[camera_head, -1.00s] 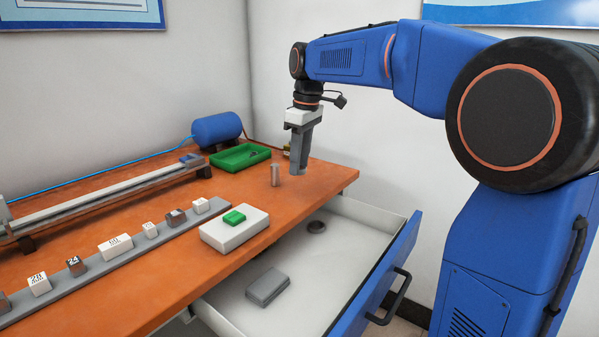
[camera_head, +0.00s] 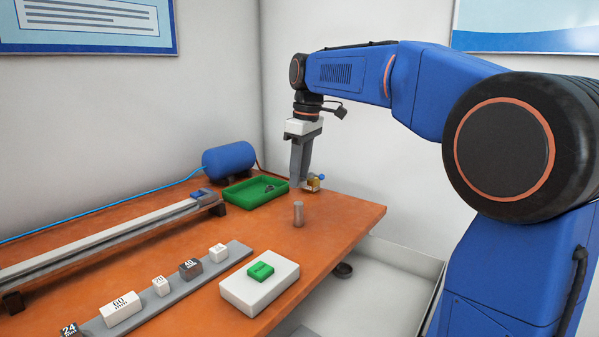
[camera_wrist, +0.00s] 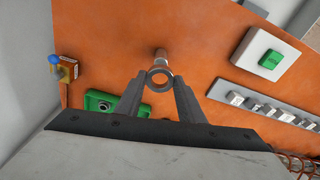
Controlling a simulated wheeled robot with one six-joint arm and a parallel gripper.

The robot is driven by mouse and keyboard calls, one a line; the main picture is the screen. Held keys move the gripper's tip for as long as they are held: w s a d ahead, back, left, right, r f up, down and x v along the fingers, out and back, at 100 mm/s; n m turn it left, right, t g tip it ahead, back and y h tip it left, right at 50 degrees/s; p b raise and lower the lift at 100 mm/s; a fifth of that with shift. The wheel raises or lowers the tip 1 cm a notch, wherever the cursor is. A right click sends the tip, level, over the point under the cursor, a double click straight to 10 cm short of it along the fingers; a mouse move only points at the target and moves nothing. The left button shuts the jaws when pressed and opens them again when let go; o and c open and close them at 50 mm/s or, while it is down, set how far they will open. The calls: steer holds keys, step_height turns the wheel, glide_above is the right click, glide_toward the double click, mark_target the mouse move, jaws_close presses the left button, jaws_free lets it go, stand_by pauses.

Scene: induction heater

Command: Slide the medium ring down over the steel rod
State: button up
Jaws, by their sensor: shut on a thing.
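The steel rod (camera_head: 298,214) stands upright on the orange table near its right part. In the wrist view the rod (camera_wrist: 161,54) shows just beyond the ring. My gripper (camera_head: 300,185) points down, its tips a little above the rod's top in the head picture. In the wrist view my gripper (camera_wrist: 159,80) is shut on a grey metal ring (camera_wrist: 160,90), held flat between the fingertips. The ring is not over the rod; the rod's top appears beside its far rim. The held ring cannot be made out in the head view. Its size label is not visible.
A green tray (camera_head: 238,198) holds a dark ring behind the rod. A brass block with a blue knob (camera_head: 314,182) stands beyond my gripper. A white box with a green button (camera_head: 245,291) is in front.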

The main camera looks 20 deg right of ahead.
mark_target(298, 203)
steer(key=shift+f, duration=2.85)
steer(key=shift+f, duration=0.3)
steer(key=o, duration=1.2)
step_height(298, 203, up, 17)
steer(key=s+d, duration=0.1)
steer(key=shift+s+d+r, duration=0.15)
steer(key=shift+s+d, duration=0.1)
steer(key=shift+d, duration=0.05)
